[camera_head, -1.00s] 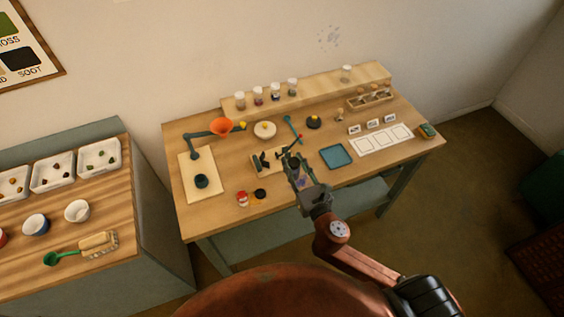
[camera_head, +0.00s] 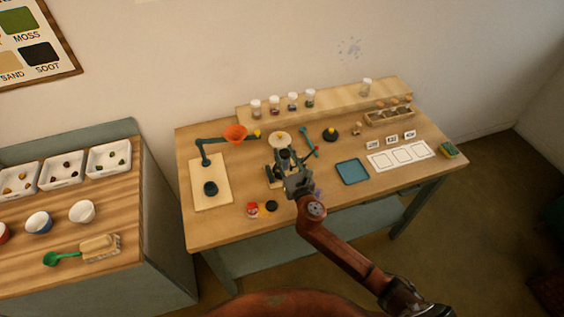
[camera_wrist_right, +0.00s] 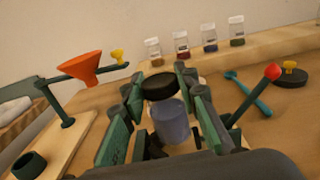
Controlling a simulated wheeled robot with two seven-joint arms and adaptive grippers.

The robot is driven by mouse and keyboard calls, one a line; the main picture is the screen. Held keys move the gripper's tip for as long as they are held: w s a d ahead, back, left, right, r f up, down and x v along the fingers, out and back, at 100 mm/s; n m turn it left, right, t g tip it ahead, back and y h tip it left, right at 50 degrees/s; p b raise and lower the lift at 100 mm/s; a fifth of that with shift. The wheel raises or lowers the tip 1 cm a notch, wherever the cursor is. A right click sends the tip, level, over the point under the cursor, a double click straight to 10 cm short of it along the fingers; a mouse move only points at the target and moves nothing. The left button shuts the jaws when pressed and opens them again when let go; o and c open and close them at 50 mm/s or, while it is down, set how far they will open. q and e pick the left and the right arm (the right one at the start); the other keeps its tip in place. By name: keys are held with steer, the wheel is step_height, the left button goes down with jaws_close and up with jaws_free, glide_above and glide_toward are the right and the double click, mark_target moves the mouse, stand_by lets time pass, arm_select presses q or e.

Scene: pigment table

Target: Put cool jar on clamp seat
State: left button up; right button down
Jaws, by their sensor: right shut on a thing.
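My right gripper (camera_head: 284,160) is over the clamp seat at the middle of the table. In the right wrist view, the gripper (camera_wrist_right: 162,92) is shut on a see-through jar with bluish contents (camera_wrist_right: 170,124) and a black lid (camera_wrist_right: 159,86). The jar looks upright between the fingers. The clamp seat (camera_head: 268,182) has a pale base and dark jaws, largely hidden by my gripper. Its red-knobbed lever (camera_wrist_right: 271,73) stands to the right. I cannot tell whether the jar touches the seat. My left gripper is not in view.
An orange funnel on a stand (camera_head: 235,133) is to the left. A red jar (camera_head: 252,210) and a black disc (camera_head: 271,207) lie in front. A blue tray (camera_head: 352,171) is to the right. Several jars stand on the back shelf (camera_head: 340,96).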

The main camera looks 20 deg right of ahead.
mark_target(285, 165)
steer(key=shift+w+a+f, duration=0.15)
steer(key=shift+w+f, duration=0.1)
steer(key=shift+f, duration=0.15)
steer(key=f+b, duration=0.2)
steer(key=f, duration=0.1)
steer(key=shift+w+a+f, duration=0.1)
steer(key=shift+w+f, duration=0.1)
steer(key=shift+f, duration=0.1)
steer(key=shift+r, duration=0.15)
steer(key=c, duration=1.5)
jaws_free()
steer(key=shift+f, duration=0.2)
steer(key=shift+r, duration=0.3)
steer(key=s, duration=0.8)
steer(key=s+p, duration=0.1)
steer(key=s, duration=0.3)
steer(key=shift+d+f, duration=0.1)
steer(key=shift+d, duration=0.15)
